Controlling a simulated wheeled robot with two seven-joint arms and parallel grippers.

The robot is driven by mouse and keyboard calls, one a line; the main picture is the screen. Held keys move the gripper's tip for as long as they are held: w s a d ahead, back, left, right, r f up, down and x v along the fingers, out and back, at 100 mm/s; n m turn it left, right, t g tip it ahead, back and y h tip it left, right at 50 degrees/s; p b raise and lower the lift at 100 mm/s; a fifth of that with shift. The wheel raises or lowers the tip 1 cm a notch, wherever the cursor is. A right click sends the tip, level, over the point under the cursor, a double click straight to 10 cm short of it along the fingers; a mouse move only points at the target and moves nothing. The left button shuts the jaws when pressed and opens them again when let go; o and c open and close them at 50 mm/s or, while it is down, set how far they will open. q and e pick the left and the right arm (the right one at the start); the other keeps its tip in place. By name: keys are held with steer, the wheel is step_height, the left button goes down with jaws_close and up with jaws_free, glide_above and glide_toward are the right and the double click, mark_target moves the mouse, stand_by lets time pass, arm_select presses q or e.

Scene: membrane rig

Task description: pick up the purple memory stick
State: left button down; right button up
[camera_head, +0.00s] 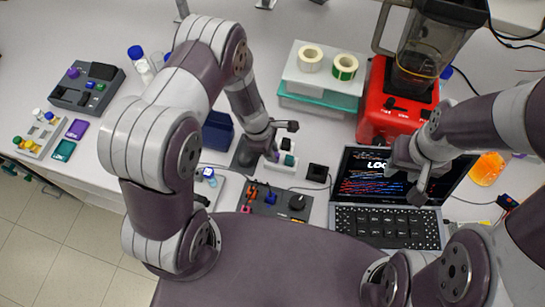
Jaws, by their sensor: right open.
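A white holder (282,166) stands at the middle of the table with a black block and a teal block (289,160) in it. A small purple piece (274,156), which looks like the purple memory stick, shows at its left end, partly hidden by my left gripper. My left gripper (283,141) is over the holder's left end with its fingers apart. I cannot tell whether a finger touches the purple piece. My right gripper (404,182) is open and empty in front of the laptop (390,225).
A red blender (392,105), stacked boxes with tape rolls (321,90) and a navy box (216,130) stand around the holder. A control panel (278,201) lies in front. Grey devices and a purple card (77,129) are at the far left.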

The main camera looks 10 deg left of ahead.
arm_select(q)
steer(key=shift+d+f, duration=0.1)
steer(key=shift+d, duration=0.2)
steer(key=shift+w+f, duration=0.1)
steer(key=shift+w, duration=0.05)
steer(key=shift+a, duration=0.25)
steer(key=shift+d, duration=0.1)
arm_select(e)
steer(key=shift+w+d+f, duration=0.1)
steer(key=shift+w+f, duration=0.05)
steer(key=shift+w, duration=0.15)
arm_select(q)
steer(key=shift+r, duration=0.3)
step_height(320, 180, up, 10)
steer(key=shift+f, duration=0.25)
arm_select(e)
steer(key=shift+w, duration=0.1)
